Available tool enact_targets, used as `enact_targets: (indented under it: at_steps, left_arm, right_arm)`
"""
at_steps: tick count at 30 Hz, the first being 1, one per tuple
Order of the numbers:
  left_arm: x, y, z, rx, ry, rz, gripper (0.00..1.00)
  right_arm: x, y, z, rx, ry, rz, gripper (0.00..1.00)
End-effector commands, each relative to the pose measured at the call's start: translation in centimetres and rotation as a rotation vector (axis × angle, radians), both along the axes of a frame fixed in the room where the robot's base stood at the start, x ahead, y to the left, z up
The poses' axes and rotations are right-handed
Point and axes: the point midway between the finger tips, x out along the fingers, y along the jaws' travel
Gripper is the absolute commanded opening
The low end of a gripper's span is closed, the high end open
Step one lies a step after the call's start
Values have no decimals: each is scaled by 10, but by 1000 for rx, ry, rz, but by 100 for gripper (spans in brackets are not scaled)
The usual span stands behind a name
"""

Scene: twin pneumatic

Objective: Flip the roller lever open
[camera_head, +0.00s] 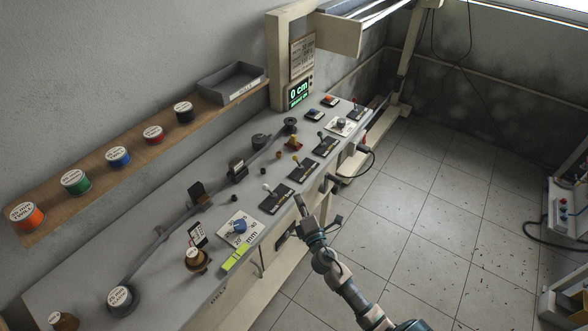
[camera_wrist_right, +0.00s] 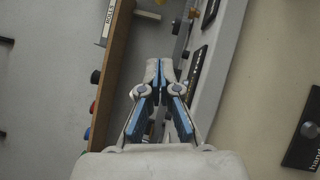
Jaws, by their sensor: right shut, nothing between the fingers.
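Several small levers stand on black plates along the front of the grey bench; I cannot tell which is the roller lever. One has a white knob (camera_head: 267,187), one a yellow knob (camera_head: 296,159), and one a red knob (camera_head: 355,101). My right gripper (camera_head: 300,204) is at the bench's front edge, beside the nearest black plate (camera_head: 276,198). In the right wrist view my right gripper (camera_wrist_right: 158,70) is shut and empty, its fingertips together, with the bench edge beyond them. My left gripper is not in view.
The grey bench (camera_head: 150,258) carries rollers, guides and a blue dial (camera_head: 240,227). A wooden shelf (camera_head: 90,188) with several labelled spools and a grey tray (camera_head: 230,82) runs along the wall. A green display (camera_head: 299,92) reads 0 cm.

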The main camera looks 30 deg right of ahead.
Motion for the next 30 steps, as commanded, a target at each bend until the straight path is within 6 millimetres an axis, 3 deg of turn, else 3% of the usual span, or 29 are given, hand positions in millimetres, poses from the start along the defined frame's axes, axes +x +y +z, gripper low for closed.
enact_targets:
  at_steps: [10, 24, 30]
  left_arm:
    - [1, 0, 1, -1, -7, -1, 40]
    - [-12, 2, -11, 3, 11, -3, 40]
    - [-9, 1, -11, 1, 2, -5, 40]
  right_arm:
    - [11, -3, 2, 3, 1, -1, 0]
    - [101, -24, 17, 5, 2, -3, 0]
    - [112, -46, 24, 4, 2, -1, 0]
